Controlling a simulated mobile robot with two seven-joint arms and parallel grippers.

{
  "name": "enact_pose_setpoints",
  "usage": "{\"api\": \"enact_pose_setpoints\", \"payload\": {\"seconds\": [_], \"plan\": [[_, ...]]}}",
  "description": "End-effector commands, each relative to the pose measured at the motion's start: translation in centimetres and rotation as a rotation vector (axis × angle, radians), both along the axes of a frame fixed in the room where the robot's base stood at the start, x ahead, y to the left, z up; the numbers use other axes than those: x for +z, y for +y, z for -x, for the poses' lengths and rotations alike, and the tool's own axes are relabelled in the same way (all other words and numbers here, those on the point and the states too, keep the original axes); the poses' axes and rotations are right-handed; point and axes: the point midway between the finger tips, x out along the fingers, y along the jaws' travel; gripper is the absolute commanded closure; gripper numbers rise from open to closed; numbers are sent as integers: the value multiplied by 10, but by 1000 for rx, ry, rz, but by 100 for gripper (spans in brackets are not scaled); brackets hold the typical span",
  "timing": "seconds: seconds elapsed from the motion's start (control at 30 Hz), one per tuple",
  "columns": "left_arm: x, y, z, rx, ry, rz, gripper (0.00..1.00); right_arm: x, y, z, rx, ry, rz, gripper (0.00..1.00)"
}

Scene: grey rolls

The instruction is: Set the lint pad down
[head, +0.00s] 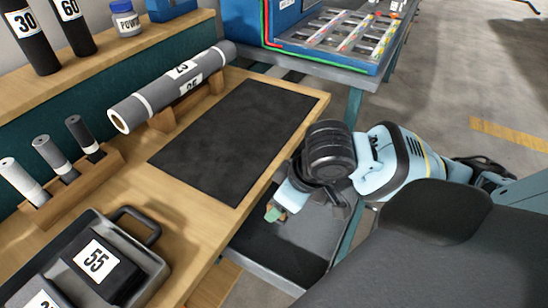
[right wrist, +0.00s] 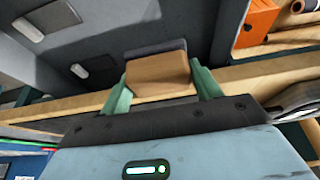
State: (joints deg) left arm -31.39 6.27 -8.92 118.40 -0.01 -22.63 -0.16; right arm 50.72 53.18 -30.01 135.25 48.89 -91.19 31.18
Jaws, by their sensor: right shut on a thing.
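The lint pad (right wrist: 157,75) appears in the right wrist view as a tan block with a grey layer on its far side. My right gripper (right wrist: 163,88) is shut on it, with one green finger at each side. In the head view, my right gripper (head: 275,213) points down over the grey tray (head: 290,265) beside the bench's front edge. The arm and wrist hide most of the pad there. I cannot tell whether the pad touches the tray. My left gripper is not in view.
A bare black mat (head: 235,140) lies on the wooden bench (head: 165,225). Behind it, a grey roll (head: 150,103) rests on wooden supports. Small rolls stand in a wooden rack (head: 85,185). A case with a block marked 55 (head: 98,262) is front left. An orange box (right wrist: 258,22) shows on a shelf.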

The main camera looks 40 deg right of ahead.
Motion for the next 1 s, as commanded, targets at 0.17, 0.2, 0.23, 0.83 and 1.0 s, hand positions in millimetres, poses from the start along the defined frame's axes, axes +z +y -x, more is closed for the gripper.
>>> {"api": "enact_pose_setpoints", "payload": {"seconds": [0.17, 0.2, 0.23, 0.83, 1.0], "plan": [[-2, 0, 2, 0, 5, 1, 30, -8, 0, 1, -1, 3, 1, 58], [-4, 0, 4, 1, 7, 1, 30, -14, 0, 1, -1, 4, 0, 58], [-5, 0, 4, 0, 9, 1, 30, -18, 0, 1, -1, 5, 0, 58], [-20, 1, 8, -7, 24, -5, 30, -74, 0, 1, -2, 5, 1, 58], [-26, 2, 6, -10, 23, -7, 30, -98, -1, 1, -2, 3, 1, 58]]}}
